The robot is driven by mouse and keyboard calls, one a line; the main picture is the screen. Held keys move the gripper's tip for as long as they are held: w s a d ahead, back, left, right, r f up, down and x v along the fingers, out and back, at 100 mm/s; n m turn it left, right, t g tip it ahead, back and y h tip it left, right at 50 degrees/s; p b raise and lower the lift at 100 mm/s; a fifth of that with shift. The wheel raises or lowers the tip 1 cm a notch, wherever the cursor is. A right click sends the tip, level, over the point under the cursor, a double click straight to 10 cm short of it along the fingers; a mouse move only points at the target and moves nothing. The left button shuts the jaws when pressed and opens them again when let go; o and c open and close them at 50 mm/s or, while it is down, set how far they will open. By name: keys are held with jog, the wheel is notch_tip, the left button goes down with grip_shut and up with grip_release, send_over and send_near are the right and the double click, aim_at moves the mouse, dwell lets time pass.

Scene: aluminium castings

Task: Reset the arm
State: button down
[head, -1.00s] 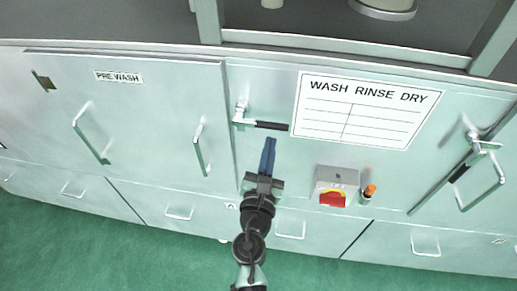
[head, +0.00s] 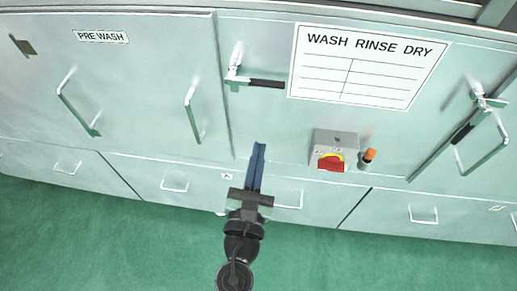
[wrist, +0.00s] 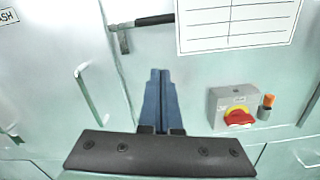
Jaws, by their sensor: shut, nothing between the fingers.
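My gripper (head: 259,150) is in front of the pale metal cabinet front (head: 160,100). Its two blue fingers lie together and hold nothing. In the head view the fingertips lie below the black-gripped latch handle (head: 262,83) and left of the grey switch box (head: 334,145). In the wrist view the shut fingers (wrist: 160,75) point up the panel, with the latch handle (wrist: 150,20) above them and the switch box (wrist: 233,108) to the right. I cannot tell the exact gap between fingertips and panel.
A PRE WASH door (head: 130,85) with bar handles is at the left. A WASH RINSE DRY sign (head: 365,75) is at upper right. A long latch lever (head: 465,130) and a bar handle (head: 483,150) are at the right. Drawers run below, above open green floor (head: 100,240).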

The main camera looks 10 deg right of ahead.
dwell(0.4)
jog(key=w+r+m+t+h+b, duration=0.1)
jog(key=w+r+m+t, duration=0.1)
jog(key=r+m, duration=0.95)
jog(key=w+r+m+t+h+b, duration=0.1)
jog(key=w+r+m, duration=0.2)
jog(key=r+m, duration=0.8)
jog(key=s+a+r+m+t+y, duration=0.1)
jog(key=s+r+m+t+y, duration=0.1)
jog(key=r, duration=0.6)
jog(key=s+a+r+m+t+y+b, duration=0.1)
jog(key=s+a+r+m+t+y, duration=0.1)
jog(key=s+r, duration=0.3)
jog(key=s+a+r+m+t+y, duration=0.2)
jog(key=s+r+m+y, duration=0.1)
jog(key=r, duration=0.8)
jog(key=shift+s+a+r+t+y, duration=0.25)
jog(key=shift+s+t+y, duration=0.2)
jog(key=shift+s, duration=0.2)
